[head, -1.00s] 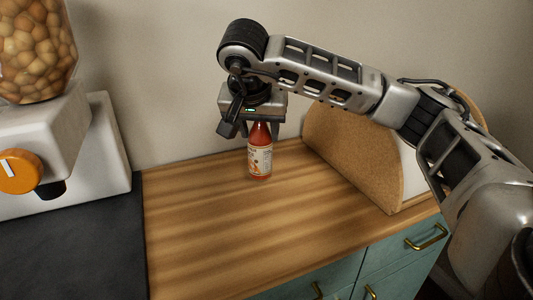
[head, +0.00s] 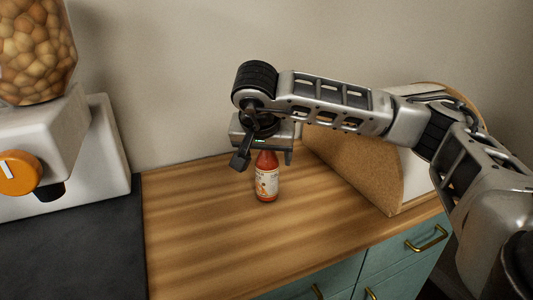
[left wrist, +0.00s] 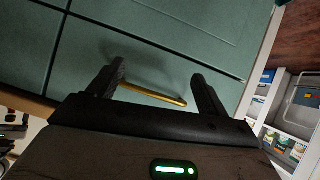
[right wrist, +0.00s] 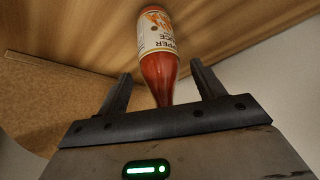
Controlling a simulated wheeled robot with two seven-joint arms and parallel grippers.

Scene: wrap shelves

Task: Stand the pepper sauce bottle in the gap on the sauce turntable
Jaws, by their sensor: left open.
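The pepper sauce bottle (head: 267,182) is red with a pale label and stands upright over the wooden counter. I cannot tell if its base touches the wood. My right gripper (head: 267,158) is above it, pointing down, with its fingers on either side of the bottle's upper part. The right wrist view shows the bottle (right wrist: 158,45) between the fingers of the right gripper (right wrist: 161,80); it moves with them. My left gripper (left wrist: 157,75) is open and empty in front of teal cabinet fronts. The sauce turntable is not in view.
A cork-faced rounded object (head: 360,165) stands right of the bottle. At left are a white machine (head: 85,150) with an orange knob and a dark worktop (head: 75,250). The wooden counter (head: 215,225) is clear in front. A brass handle (left wrist: 150,93) lies beyond the left fingers.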

